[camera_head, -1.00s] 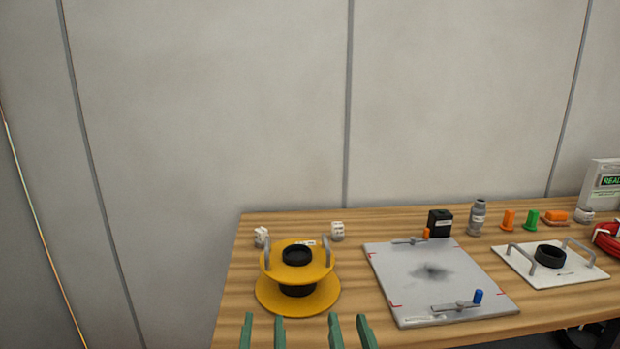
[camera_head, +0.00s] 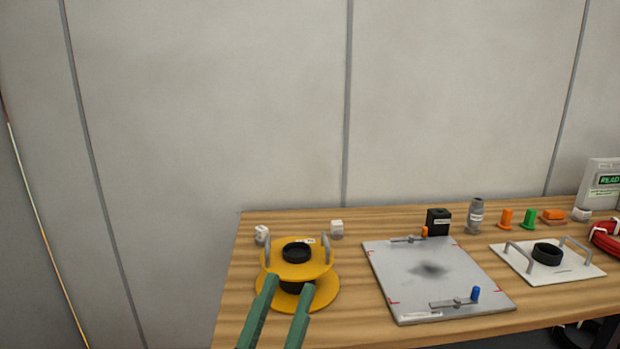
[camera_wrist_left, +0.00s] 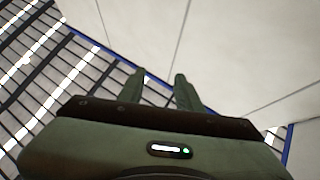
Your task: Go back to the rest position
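My left gripper (camera_head: 289,284) shows at the bottom left of the head view as two green fingers held apart. They overlap the lower disc of the yellow spool (camera_head: 325,290) in the picture, with nothing seen between them; I cannot tell how far in front of it they are. In the left wrist view the same gripper (camera_wrist_left: 160,77) is open and empty, against a pale wall and a slatted surface. My right gripper is in neither view.
A wooden table (camera_head: 350,325) holds the spool, a grey plate (camera_head: 400,270), a white plate with handles (camera_head: 520,266), a black box (camera_head: 438,221), a grey bottle (camera_head: 475,215) and small orange and green parts. A READY display (camera_head: 603,182) stands at right. A pale wall rises behind.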

